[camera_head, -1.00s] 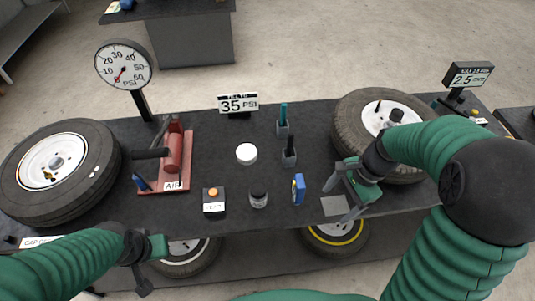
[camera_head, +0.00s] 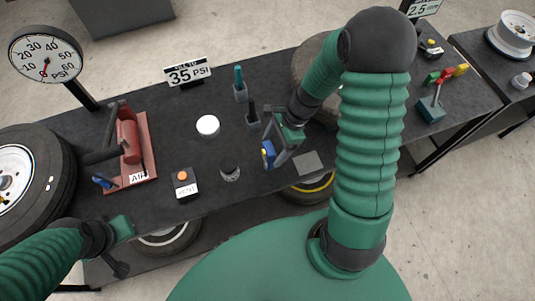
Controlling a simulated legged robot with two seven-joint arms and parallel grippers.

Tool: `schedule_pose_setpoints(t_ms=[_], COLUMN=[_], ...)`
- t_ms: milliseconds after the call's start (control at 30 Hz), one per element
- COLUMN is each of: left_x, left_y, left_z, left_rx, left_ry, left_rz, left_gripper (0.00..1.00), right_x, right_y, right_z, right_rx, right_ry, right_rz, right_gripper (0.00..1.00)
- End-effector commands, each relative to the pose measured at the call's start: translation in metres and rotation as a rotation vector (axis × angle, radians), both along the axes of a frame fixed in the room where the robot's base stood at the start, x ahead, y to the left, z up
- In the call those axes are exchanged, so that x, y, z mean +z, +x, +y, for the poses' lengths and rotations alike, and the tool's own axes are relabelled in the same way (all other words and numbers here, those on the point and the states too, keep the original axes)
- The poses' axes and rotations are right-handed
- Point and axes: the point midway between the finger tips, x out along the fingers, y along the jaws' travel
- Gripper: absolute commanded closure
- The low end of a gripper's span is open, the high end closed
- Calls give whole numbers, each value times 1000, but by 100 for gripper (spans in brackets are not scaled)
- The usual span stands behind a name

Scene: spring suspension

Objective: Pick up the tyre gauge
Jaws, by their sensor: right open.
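A small blue upright device (camera_head: 267,154), which looks like the tyre gauge, stands on the dark workbench (camera_head: 210,150) near its front edge. My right gripper (camera_head: 271,144) is open beside it, with its fingers pointing left and down. One finger partly overlaps the device in the picture. I cannot tell whether they touch. My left gripper (camera_head: 121,250) is at the lower left, off the bench's front edge and away from the device. I cannot make out its jaw opening.
A black jar (camera_head: 230,172), an orange-buttoned box (camera_head: 184,183) and a white round lid (camera_head: 208,125) stand left of the device. A red air pump (camera_head: 130,140) is at left. A tyre (camera_head: 310,70) lies behind my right arm.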

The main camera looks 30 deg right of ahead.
Motion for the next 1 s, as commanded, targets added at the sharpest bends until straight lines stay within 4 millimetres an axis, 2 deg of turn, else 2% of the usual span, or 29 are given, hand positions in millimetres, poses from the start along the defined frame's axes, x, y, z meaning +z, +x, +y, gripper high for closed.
schedule_pose_setpoints(t_ms=[200, 467, 1000], left_x=[2, 2, 2], left_y=[0, 0, 0], left_z=[0, 0, 0], left_rx=[-1, 0, 0], left_ry=[0, 0, 0], left_rz=[0, 0, 0], left_gripper=[100, 100, 100], right_x=[-33, -38, -38], right_y=[2, 5, 4], right_z=[18, 21, 19], right_rx=[1, 1, 0], right_ry=[0, -3, -3], right_rz=[3, 1, 2], right_gripper=[22, 22, 92])
